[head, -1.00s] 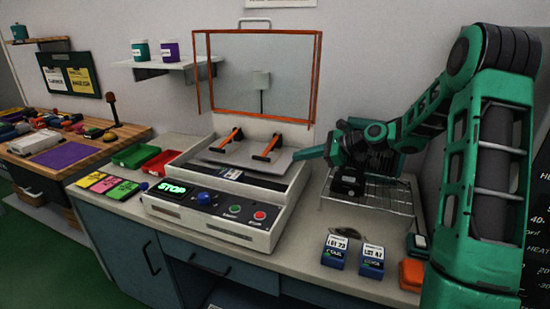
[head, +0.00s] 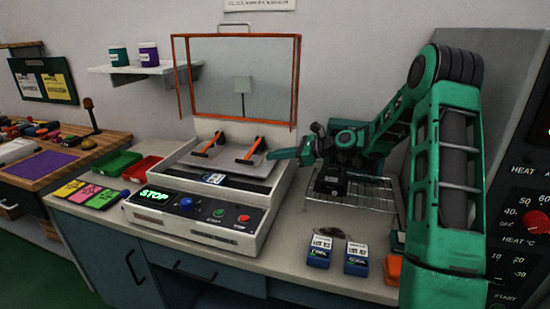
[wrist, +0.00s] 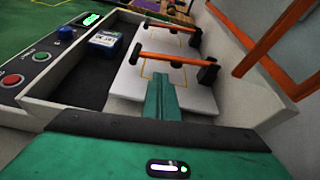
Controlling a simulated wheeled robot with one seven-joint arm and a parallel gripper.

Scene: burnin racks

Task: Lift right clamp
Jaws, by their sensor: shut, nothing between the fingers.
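The right clamp (head: 250,150) is an orange bar with black ends on the pale plate inside the bench machine. In the wrist view it is the nearer bar (wrist: 178,61), lying low across the plate. The left clamp (head: 207,145) is a similar orange bar, farther off in the wrist view (wrist: 168,28). My gripper (head: 272,155) is just right of the right clamp in the head view. Its green fingers (wrist: 163,92) are shut and empty, pointing at the right clamp's bar. I cannot tell whether they touch it.
The machine's orange-framed lid (head: 238,80) stands open behind the plate. A blue labelled block (wrist: 104,43) sits in the recess beside the plate. A wire rack (head: 365,192) is under my arm. Two blue labelled boxes (head: 319,250) (head: 356,259) stand on the counter front.

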